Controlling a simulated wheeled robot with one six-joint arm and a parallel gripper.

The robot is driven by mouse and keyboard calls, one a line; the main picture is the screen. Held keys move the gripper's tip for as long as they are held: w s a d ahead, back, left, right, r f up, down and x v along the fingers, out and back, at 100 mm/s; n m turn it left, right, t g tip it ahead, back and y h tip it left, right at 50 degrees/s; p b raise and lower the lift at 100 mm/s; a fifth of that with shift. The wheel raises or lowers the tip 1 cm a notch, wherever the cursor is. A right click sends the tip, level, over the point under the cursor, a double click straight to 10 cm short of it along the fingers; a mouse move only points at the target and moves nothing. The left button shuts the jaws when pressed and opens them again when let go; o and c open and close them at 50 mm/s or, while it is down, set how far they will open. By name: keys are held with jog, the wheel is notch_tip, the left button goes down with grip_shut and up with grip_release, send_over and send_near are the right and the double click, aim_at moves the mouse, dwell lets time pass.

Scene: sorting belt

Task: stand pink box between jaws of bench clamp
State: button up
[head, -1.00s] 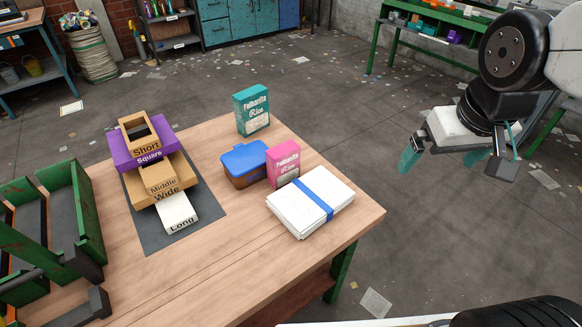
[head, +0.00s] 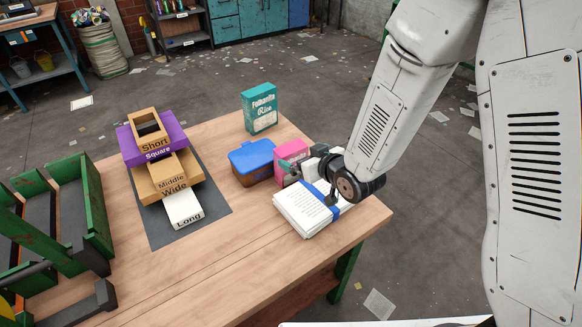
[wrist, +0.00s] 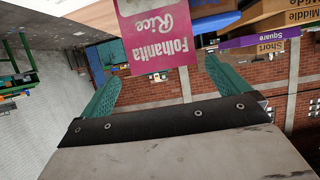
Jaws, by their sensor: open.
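The pink rice box (head: 292,152) stands upright on the wooden table, between the blue-lidded tub and the paper stack. My gripper (head: 300,166) is low over the table at the box's near right side, partly hiding it. In the wrist view, the pink box (wrist: 158,32) appears upside down, ahead of and between the two teal fingers (wrist: 160,75), which are apart. I cannot tell whether they touch it. Dark metal parts (head: 92,306) at the table's lower left may be the bench clamp; they are cut off by the picture edge.
A blue-lidded tub (head: 251,160) is left of the pink box, and a teal rice box (head: 259,108) stands behind. A strapped paper stack (head: 303,210) lies below my gripper. Labelled boxes (head: 163,180) are stacked left. A green rack (head: 98,215) stands far left. The front middle table is clear.

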aim_at(292, 150)
jog(key=shift+w+a+f, duration=0.3)
jog(key=shift+a+f, duration=0.05)
jog(key=shift+a, duration=0.1)
jog(key=x, duration=0.4)
jog(key=r+x, duration=0.1)
jog(key=x, duration=0.1)
jog(key=shift+w+a+f, duration=0.2)
jog(key=shift+w+a, duration=0.1)
jog(key=shift+w, duration=0.2)
jog(key=c, duration=1.2)
